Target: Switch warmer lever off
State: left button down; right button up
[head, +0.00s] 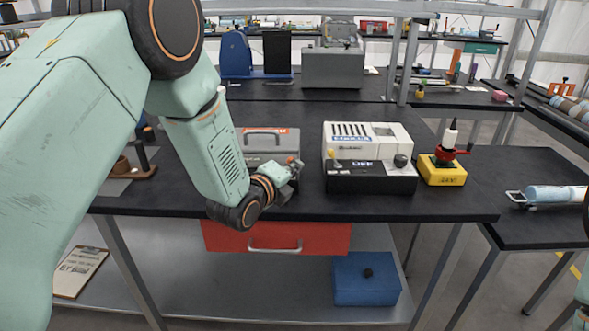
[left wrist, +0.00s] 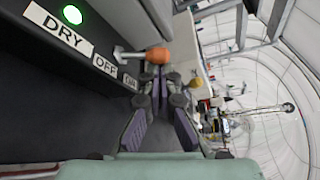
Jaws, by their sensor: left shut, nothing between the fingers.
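The head view shows this gripper (head: 291,176) at the box's front right.
A white machine (head: 368,135) with a black front marked OFF stands to the right. Beside it is a yellow block (head: 443,171) with a red clamp. A red drawer (head: 277,237) and a blue box (head: 366,280) are below. The bench front edge is close under my gripper.

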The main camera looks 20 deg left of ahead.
pick_arm(q)
jog(key=shift+s+r, duration=0.1)
jog(key=shift+a+n+t+b, duration=0.2)
jog(key=shift+n+t+b, duration=0.15)
jog(key=shift+n, duration=0.25)
jog(key=shift+a+r+n+h+b, duration=0.1)
jog(key=shift+a+n+h+b, duration=0.05)
jog(key=shift+n+h+b, duration=0.2)
jog(key=n+t+b, duration=0.1)
jog(key=a+n+b, duration=0.1)
jog(key=n, duration=0.1)
jog(key=n+t+b, duration=0.1)
jog(key=shift+s+a+r+n+t+h, duration=0.2)
jog(key=shift+s+a+n+t+h, duration=0.05)
jog(key=shift+s+a+t, duration=0.1)
jog(key=shift+a+n+t+b, duration=0.25)
jog(key=shift+n+t+b, duration=0.25)
jog(key=shift+n, duration=0.3)
jog(key=shift+a+r+n, duration=0.1)
jog(key=shift+a+n, duration=0.05)
jog(key=shift+n, duration=0.35)
jog(key=shift+r, duration=0.1)
